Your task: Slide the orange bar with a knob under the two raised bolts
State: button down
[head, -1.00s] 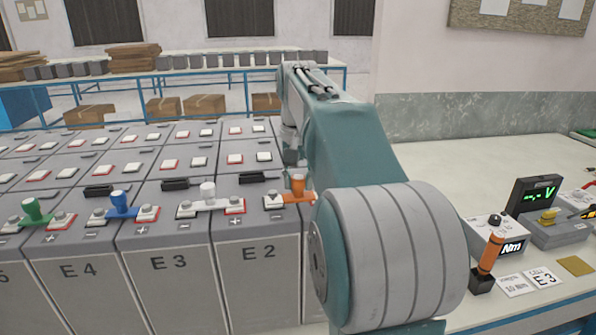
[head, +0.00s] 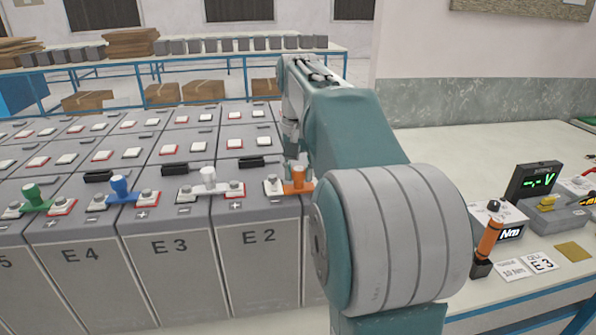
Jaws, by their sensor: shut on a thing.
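The orange bar with a knob (head: 296,186) lies at the right end of the battery row, on the right side of the top of battery E2 (head: 257,225). Its orange knob stands upright, and its right part is hidden by my arm. A silver bolt (head: 272,184) on a white pad shows just left of the bar. I cannot tell whether the bar's end is under it. The other bolt is hidden behind my arm. My gripper (head: 299,163) points down at the knob and is shut on it; the fingers are small and partly hidden.
White (head: 208,180), blue (head: 119,188) and green (head: 33,196) knobbed bars bridge batteries to the left. Black handles (head: 183,169) lie behind them.

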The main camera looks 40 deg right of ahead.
jog(key=shift+w+d, duration=0.4)
jog(key=shift+w, duration=0.45)
jog(key=shift+w+d, duration=0.4)
jog(key=shift+w, duration=0.45)
dwell(0.6)
dwell(0.8)
jog(key=shift+c, duration=1.3)
grip_release()
jog(key=shift+f, duration=0.1)
notch_tip(320, 180, up, 12)
jog(key=shift+w+f, duration=0.1)
